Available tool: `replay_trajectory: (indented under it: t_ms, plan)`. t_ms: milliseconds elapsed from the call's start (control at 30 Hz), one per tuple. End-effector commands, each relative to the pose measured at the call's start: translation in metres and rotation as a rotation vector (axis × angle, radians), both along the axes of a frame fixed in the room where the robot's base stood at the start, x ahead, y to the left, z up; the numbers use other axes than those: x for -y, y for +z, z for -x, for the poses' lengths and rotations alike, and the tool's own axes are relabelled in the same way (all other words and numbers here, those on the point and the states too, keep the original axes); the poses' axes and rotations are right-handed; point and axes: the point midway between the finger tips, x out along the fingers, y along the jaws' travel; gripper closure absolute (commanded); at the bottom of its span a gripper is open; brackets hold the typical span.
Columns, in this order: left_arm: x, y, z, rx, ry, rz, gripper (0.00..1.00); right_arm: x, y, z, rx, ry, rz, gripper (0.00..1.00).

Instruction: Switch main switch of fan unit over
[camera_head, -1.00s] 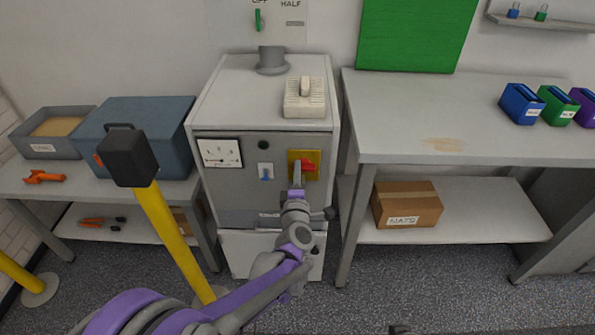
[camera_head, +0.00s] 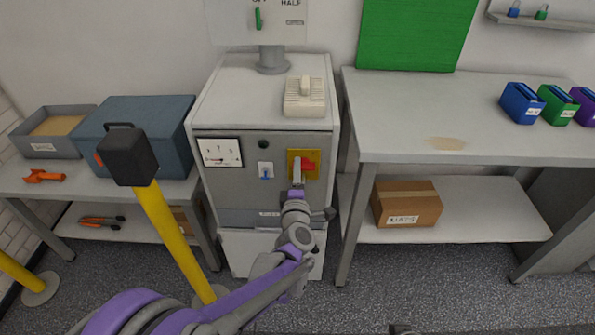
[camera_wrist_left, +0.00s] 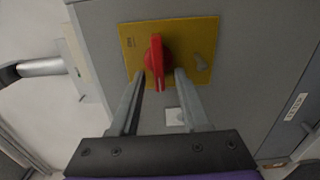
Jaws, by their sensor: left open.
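The fan unit is a grey cabinet (camera_head: 235,195) in the middle of the head view. Its main switch is a red rotary handle (camera_head: 308,163) on a yellow plate (camera_head: 303,154) on the upper front panel. My left gripper (camera_head: 297,170) is at the front of this switch and partly covers it. In the left wrist view, the red handle (camera_wrist_left: 156,60) stands out from the yellow plate (camera_wrist_left: 192,38). The gripper's fingers (camera_wrist_left: 160,76) are open, one on each side of the handle's lower end. Whether they touch it cannot be told.
A gauge (camera_head: 219,152), a dark round lamp (camera_head: 263,143) and a small blue-levered switch (camera_head: 266,170) sit left of the main switch. A yellow post with a black head (camera_head: 130,155) stands in front, left of my arm. Benches flank the cabinet.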

Motion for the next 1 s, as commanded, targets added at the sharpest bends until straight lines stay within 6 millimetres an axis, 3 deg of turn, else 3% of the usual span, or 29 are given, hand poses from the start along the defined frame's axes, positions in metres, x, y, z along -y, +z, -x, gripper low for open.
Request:
replay_trajectory:
  t_ms: [500, 700, 1000]
  plan:
    - [0.001, 0.001, 0.09, 0.0, -0.002, 0.002, 0.54, 0.0, 0.007, 0.0, 0.002, 0.0, 0.0, 0.5]
    - [0.0, 0.0, 0.104, 0.0, 0.0, 0.001, 0.54, 0.0, 0.007, 0.001, 0.003, 0.0, 0.0, 0.5]
    - [0.0, 0.0, 0.105, 0.0, 0.0, 0.001, 0.54, 0.0, 0.007, 0.001, 0.003, 0.0, 0.0, 0.5]
